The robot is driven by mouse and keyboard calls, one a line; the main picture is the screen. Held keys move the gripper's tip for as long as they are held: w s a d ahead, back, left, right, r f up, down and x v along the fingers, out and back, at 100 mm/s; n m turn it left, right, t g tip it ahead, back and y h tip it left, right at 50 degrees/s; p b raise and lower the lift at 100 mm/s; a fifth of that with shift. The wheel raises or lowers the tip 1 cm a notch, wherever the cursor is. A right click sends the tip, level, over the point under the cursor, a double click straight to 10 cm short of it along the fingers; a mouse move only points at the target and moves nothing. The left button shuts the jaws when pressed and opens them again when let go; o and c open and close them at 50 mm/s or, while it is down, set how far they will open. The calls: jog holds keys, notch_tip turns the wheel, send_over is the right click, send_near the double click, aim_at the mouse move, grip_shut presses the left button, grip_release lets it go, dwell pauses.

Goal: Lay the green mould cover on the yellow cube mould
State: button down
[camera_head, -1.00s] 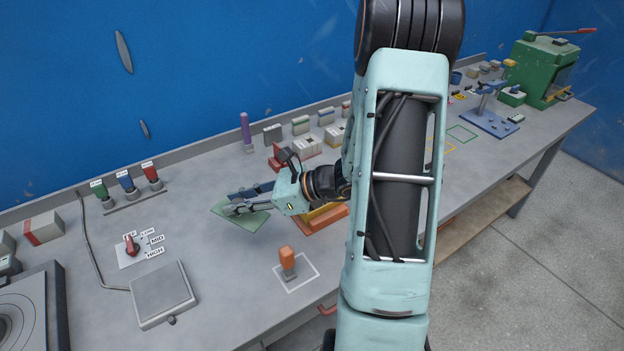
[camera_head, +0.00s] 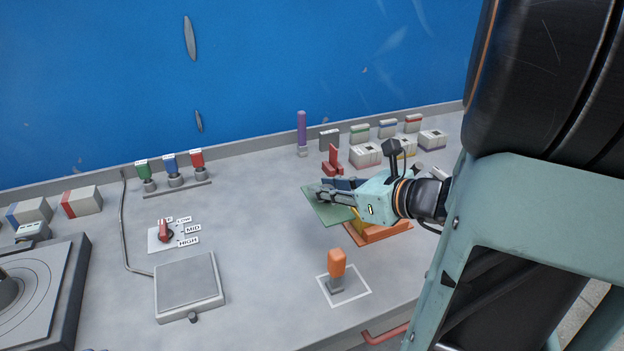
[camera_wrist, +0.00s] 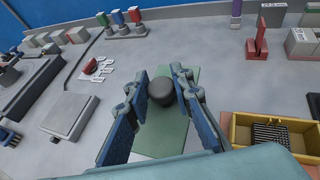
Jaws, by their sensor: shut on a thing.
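The green mould cover (camera_head: 322,208) is a flat plate with a dark round knob (camera_wrist: 163,91) on top. My gripper (camera_head: 330,190) is shut on the knob, with its blue finger pads on either side of it in the wrist view. The cover hangs above the bench. The yellow cube mould (camera_head: 378,234) sits on the bench below my wrist, partly hidden by it in the head view. In the wrist view the mould (camera_wrist: 237,133) is an open box to the right of the cover, with a dark ribbed piece inside. Cover and mould are apart.
An orange-handled tool (camera_head: 337,265) stands upright in a white square in front. A red stand (camera_head: 333,160) and a purple-topped post (camera_head: 301,133) stand behind. A scale-like plate (camera_head: 188,282) and a red selector knob (camera_head: 164,232) lie left. Bare bench lies between.

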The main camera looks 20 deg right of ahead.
jog(key=w+a+f+b, duration=0.1)
jog(key=w+f, duration=0.3)
jog(key=w, duration=0.5)
jog(key=b, duration=0.1)
send_over(300, 211)
jog(key=f, duration=0.5)
jog(key=shift+s+f, duration=0.1)
jog(key=shift+s, duration=0.1)
jog(key=shift+w+f+b, duration=0.15)
jog(key=shift+f+b, duration=0.1)
jog(key=shift+f, duration=0.7)
jog(key=shift+w+f+b, duration=0.1)
jog(key=shift+f+b, duration=0.1)
jog(key=shift+f, duration=0.7)
jog(key=shift+f, duration=0.25)
jog(key=c, duration=1.7)
grip_release()
jog(key=shift+r, duration=0.1)
jog(key=shift+r, duration=0.15)
